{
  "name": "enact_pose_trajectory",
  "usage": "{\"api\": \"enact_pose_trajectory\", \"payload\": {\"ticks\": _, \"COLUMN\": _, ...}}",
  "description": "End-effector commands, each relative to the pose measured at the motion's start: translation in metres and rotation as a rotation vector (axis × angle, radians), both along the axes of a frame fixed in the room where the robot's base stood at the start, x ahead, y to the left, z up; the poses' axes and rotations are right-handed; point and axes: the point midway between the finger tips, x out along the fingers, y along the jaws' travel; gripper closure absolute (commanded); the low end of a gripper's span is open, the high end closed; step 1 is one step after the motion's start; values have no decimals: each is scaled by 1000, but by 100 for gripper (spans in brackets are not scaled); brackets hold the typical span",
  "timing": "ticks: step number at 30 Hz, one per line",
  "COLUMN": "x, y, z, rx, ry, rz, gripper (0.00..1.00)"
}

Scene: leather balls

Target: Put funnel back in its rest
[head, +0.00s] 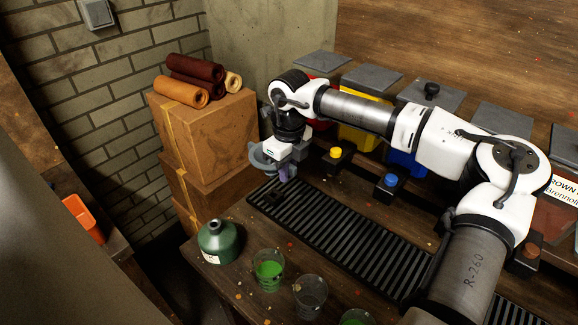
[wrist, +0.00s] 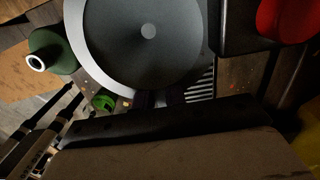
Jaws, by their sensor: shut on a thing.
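My gripper (head: 287,171) is shut on the funnel (head: 261,158), a grey round-mouthed piece at the far left end of my arm. The funnel is held above the left end of the black slatted grate, near the cardboard boxes. In the wrist view the funnel (wrist: 148,32) is a large grey disc with a pale rim, filling the upper middle. The fingertips are mostly hidden. I cannot make out the funnel's rest for certain in either view.
A green bottle (head: 217,243) and cups, one with green liquid (head: 268,270), stand at the front edge. The black grate (head: 345,240) runs along the bench. Yellow (head: 336,153) and blue (head: 391,181) buttons stand behind it, before lidded bins. Stacked boxes (head: 208,130) stand left.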

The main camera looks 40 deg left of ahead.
Motion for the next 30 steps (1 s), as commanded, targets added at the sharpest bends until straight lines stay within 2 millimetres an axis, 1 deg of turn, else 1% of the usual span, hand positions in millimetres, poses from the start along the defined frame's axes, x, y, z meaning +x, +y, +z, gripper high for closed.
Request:
{"api": "enact_pose_trajectory", "payload": {"ticks": 9, "x": -1, "y": 0, "z": -30, "rx": 0, "ry": 2, "rz": 1, "gripper": 100}}
{"api": "enact_pose_trajectory", "payload": {"ticks": 15, "x": -1, "y": 0, "z": -46, "rx": 0, "ry": 1, "rz": 1, "gripper": 100}}
{"api": "enact_pose_trajectory", "payload": {"ticks": 20, "x": -1, "y": 0, "z": -52, "rx": 0, "ry": 1, "rz": 1, "gripper": 100}}
{"api": "enact_pose_trajectory", "payload": {"ticks": 30, "x": -1, "y": 0, "z": -52, "rx": 0, "ry": 1, "rz": 1, "gripper": 100}}
